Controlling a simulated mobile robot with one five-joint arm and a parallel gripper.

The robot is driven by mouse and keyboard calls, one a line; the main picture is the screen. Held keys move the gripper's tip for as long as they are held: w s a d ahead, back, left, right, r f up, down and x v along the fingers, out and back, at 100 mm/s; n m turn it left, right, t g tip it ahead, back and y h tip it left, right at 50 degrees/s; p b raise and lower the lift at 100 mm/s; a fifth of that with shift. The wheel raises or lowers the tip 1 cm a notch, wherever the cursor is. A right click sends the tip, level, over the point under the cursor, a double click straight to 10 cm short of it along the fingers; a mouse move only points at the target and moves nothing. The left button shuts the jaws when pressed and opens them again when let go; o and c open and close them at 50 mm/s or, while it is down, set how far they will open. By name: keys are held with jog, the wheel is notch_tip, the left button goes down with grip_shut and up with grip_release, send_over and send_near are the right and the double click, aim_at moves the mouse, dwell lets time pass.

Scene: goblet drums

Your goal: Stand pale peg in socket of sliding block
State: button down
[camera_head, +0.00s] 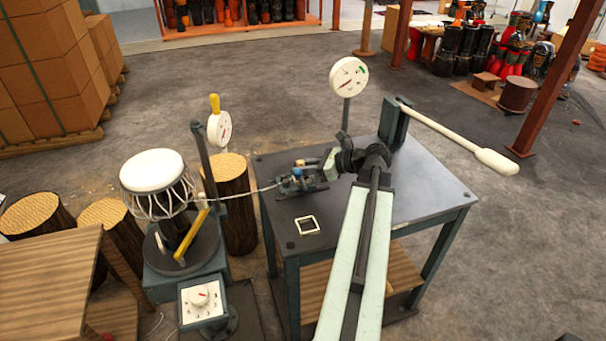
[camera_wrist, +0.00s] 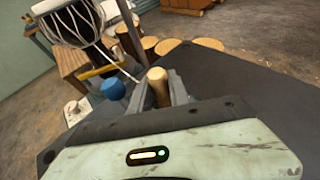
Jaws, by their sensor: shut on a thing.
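The pale peg (camera_wrist: 158,85) stands between the two fingers of my gripper (camera_wrist: 157,97) in the wrist view, its rounded tan top showing above them. My gripper is shut on it. In the head view my gripper (camera_head: 311,163) is over the left part of the table, and a small tan end of the peg (camera_head: 299,162) shows there. A dark block assembly with a blue knob (camera_head: 297,171) sits just below and beside it; the sliding block (camera_head: 290,186) appears to be part of this. The blue knob (camera_wrist: 112,88) is left of the peg in the wrist view. The socket and the peg's lower end are hidden.
The grey table (camera_head: 430,195) carries a white square frame (camera_head: 307,225) and a round dial (camera_head: 348,77). A long pale lever (camera_head: 455,130) juts out right. A cable runs left to a drum stand (camera_head: 155,172). The table's right side is clear.

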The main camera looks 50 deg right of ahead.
jog(key=shift+f, duration=0.1)
jog(key=c, duration=1.5)
grip_release()
jog(key=shift+r, duration=0.2)
jog(key=p+v, duration=0.4)
jog(key=v, duration=0.8)
jog(key=shift+r+p, duration=0.1)
jog(key=shift+p, duration=0.3)
